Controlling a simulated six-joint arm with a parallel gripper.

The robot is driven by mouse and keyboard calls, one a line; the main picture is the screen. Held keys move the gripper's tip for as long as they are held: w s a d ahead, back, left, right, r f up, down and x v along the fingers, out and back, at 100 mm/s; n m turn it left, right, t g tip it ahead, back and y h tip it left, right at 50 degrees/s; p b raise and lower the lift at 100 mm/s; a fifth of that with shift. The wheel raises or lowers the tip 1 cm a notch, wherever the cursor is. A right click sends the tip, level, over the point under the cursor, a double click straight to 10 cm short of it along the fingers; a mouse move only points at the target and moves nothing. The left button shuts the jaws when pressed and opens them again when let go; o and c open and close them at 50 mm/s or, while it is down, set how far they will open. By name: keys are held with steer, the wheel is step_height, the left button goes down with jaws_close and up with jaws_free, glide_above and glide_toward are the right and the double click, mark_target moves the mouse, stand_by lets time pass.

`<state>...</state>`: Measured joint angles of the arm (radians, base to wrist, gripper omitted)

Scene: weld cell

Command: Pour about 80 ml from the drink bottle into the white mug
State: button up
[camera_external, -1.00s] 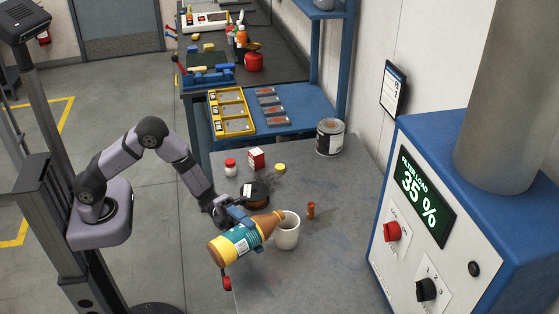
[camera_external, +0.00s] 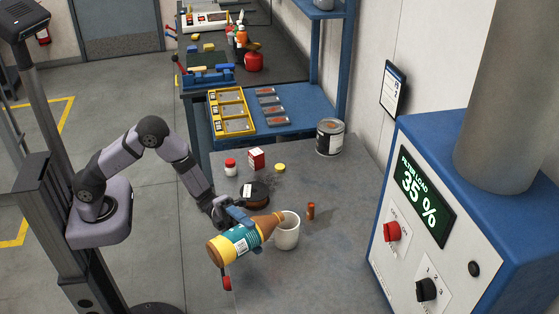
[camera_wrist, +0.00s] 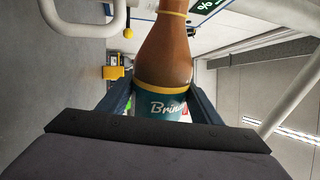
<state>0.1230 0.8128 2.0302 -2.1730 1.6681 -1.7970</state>
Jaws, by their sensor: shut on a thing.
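The drink bottle (camera_external: 238,242) is brown with a yellow and teal label. It is tilted nearly onto its side, with its neck toward the right. My gripper (camera_external: 240,214) is shut around the bottle's body; the wrist view also shows the fingers on both sides of the bottle (camera_wrist: 163,70). The white mug (camera_external: 287,235) stands upright on the grey table. The bottle's mouth is at the mug's left rim, slightly above it. I cannot tell whether liquid is flowing or how full the mug is.
A blue control cabinet (camera_external: 470,235) stands at right.

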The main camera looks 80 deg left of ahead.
steer(key=shift+r+n+p, duration=0.2)
steer(key=shift+n+p, duration=0.1)
steer(key=shift+p, duration=0.05)
stand_by(0.6)
steer(key=shift+f+b, duration=0.3)
steer(key=shift+b, duration=0.1)
steer(key=shift+f+m+b, duration=0.3)
steer(key=shift+m+b, duration=0.4)
steer(key=shift+b, duration=0.25)
steer(key=shift+f+m+g+b, duration=0.1)
steer(key=shift+m+g+b, duration=0.4)
steer(key=shift+m+b, duration=0.3)
steer(key=shift+s+d+m+h+b, duration=0.1)
steer(key=shift+s+m+h+b, duration=0.2)
steer(key=shift+m+b, duration=0.2)
steer(key=shift+r, duration=0.4)
steer(key=shift+m, duration=0.3)
steer(key=shift+s+f+g, duration=0.1)
steer(key=shift+g, duration=0.2)
steer(key=shift+f+m+b, duration=0.2)
steer(key=shift+m+b, duration=0.3)
steer(key=shift+m, duration=0.2)
